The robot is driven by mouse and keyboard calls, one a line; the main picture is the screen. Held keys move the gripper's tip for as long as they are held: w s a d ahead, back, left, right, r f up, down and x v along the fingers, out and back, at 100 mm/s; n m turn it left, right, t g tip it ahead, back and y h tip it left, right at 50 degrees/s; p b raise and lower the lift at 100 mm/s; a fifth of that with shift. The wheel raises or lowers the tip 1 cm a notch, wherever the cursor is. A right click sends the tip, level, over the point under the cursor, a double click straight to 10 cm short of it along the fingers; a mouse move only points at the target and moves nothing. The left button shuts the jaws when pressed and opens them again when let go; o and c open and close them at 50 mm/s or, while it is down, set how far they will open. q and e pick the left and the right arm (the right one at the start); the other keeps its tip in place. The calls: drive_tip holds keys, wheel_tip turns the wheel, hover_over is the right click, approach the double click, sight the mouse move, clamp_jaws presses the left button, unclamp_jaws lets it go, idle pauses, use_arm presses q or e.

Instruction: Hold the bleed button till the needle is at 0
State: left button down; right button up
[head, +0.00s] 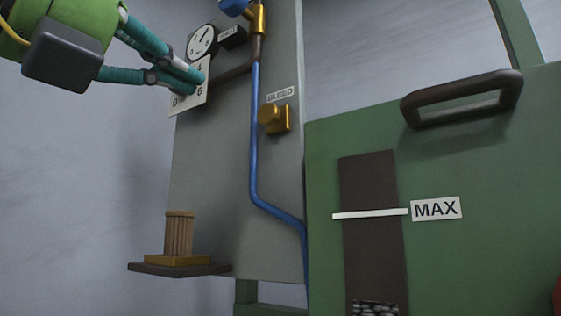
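The brass bleed button (272,117) sticks out of the grey panel, under a label (281,93) reading BLEED. A round white gauge (202,42) with a black rim is at the top left of the panel; its needle seems to point up and right, but the reading is too small to tell. My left gripper (203,80) comes in from the upper left, its teal fingers meeting at the tips. The tips are in front of a white number card (187,98), left of the button and apart from it in the picture. I cannot tell whether they touch the card. My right gripper is out of view.
A blue pipe (255,150) runs down the grey panel (215,190) beside the button. A ribbed wooden block (179,236) stands on a small shelf (140,268). The green machine (490,250) with a dark handle (465,97) and a MAX label (436,209) fills the right.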

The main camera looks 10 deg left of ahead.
use_arm(q)
drive_tip(key=s, duration=0.1)
drive_tip(key=p, duration=0.5)
approach(262, 116)
drive_tip(key=shift+y, duration=0.3)
drive_tip(key=x, duration=0.6)
drive_tip(key=shift+d+r, duration=0.15)
drive_tip(key=shift+r, duration=0.05)
drive_tip(key=shift+w+d, duration=0.15)
drive_tip(key=shift+w, duration=0.3)
drive_tip(key=shift+f, duration=0.1)
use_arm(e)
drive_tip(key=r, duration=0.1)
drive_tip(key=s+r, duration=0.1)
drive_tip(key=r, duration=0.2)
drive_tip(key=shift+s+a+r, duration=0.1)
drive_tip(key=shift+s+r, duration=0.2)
